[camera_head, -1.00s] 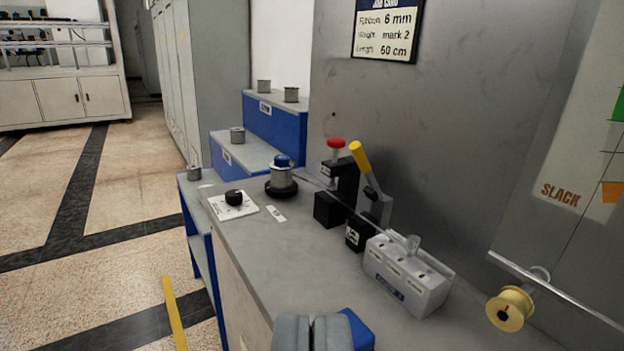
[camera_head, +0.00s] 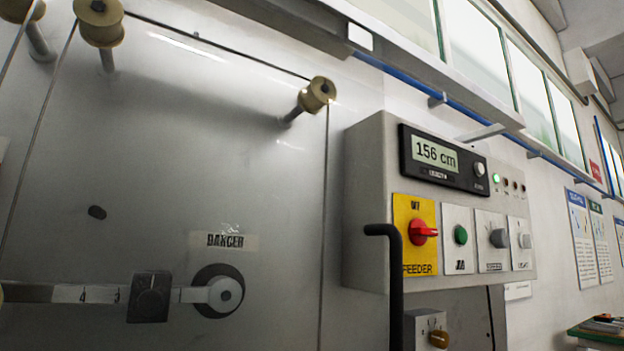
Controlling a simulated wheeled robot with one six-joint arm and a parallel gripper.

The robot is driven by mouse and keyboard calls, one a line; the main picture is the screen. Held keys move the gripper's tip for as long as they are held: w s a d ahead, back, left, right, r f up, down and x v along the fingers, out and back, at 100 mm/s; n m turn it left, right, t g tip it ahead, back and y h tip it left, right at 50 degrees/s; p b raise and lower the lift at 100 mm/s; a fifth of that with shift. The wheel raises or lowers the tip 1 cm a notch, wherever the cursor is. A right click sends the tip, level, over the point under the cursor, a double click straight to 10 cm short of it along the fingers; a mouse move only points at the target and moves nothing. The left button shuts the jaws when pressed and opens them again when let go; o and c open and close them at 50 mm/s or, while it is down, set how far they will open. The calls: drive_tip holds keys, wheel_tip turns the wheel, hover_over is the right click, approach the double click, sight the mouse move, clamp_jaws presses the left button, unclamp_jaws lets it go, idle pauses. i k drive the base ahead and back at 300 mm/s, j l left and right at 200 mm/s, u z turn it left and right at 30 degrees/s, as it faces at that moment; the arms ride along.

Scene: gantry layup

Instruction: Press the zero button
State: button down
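A black length counter (camera_head: 408,160) on the grey control box (camera_head: 367,170) reads "156 cm". A round pale button (camera_head: 479,169) sits on the counter's face, right of the display; its label is too small to read, so I cannot tell for sure that it is the zero button. Below the counter are a red switch (camera_head: 422,232) on a yellow "FEEDER" plate, a green button (camera_head: 460,235) and two grey knobs, (camera_head: 498,238) and (camera_head: 525,241). My gripper is not in view.
A black bent rod (camera_head: 394,290) stands in front of the control box's lower left. A metal panel (camera_head: 200,150) with rollers, a tight line and a "DANGER" label fills the left. A small box with a brass-coloured knob (camera_head: 438,339) is below. A ledge (camera_head: 430,70) runs above.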

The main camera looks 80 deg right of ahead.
sight(478, 168)
drive_tip(key=z, duration=1.5)
drive_tip(key=k+l+z, duration=0.3)
drive_tip(key=k, duration=0.15)
drive_tip(key=k+l+z, duration=0.3)
drive_tip(key=k+l, duration=0.05)
drive_tip(key=k, duration=0.05)
